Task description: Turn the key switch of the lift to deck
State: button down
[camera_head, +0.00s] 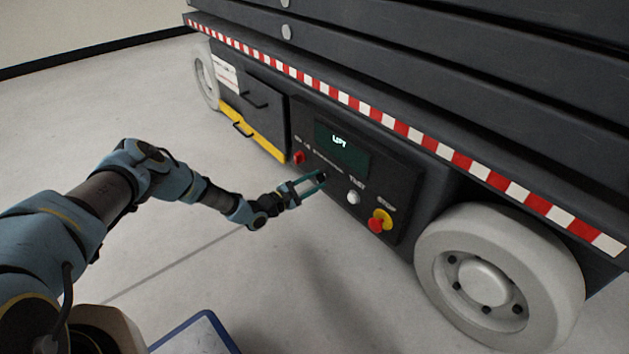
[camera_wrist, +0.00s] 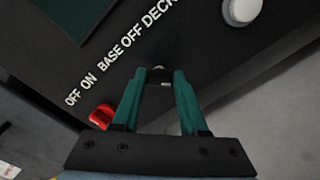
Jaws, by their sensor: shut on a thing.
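The lift's dark control panel (camera_head: 398,182) faces me, low on its side. The key switch (camera_wrist: 157,70) sits below the lettering "BASE OFF DECK" in the wrist view. My gripper (camera_head: 319,178) reaches the panel from the left, and its two green fingers (camera_wrist: 158,76) are shut on the key. Only a small pale part of the key shows between the fingertips, so I cannot tell which position it points to. In the head view the fingertips cover most of the key.
A red switch (camera_head: 299,157) marked "OFF ON" is left of the key. A white TEST button (camera_head: 352,197) and a red STOP button (camera_head: 376,224) on yellow are to its right. A lit display (camera_head: 341,146) is above. A wheel (camera_head: 500,280) stands at right.

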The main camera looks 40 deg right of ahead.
jog(key=shift+c, duration=2.2)
grip_release()
jog(key=shift+w+a, duration=0.1)
jog(key=shift+a, duration=0.45)
jog(key=a+p, duration=0.3)
jog(key=a, duration=0.6)
jog(key=shift+w+a, duration=0.2)
jog(key=shift+a, duration=0.15)
jog(key=shift+r, duration=0.1)
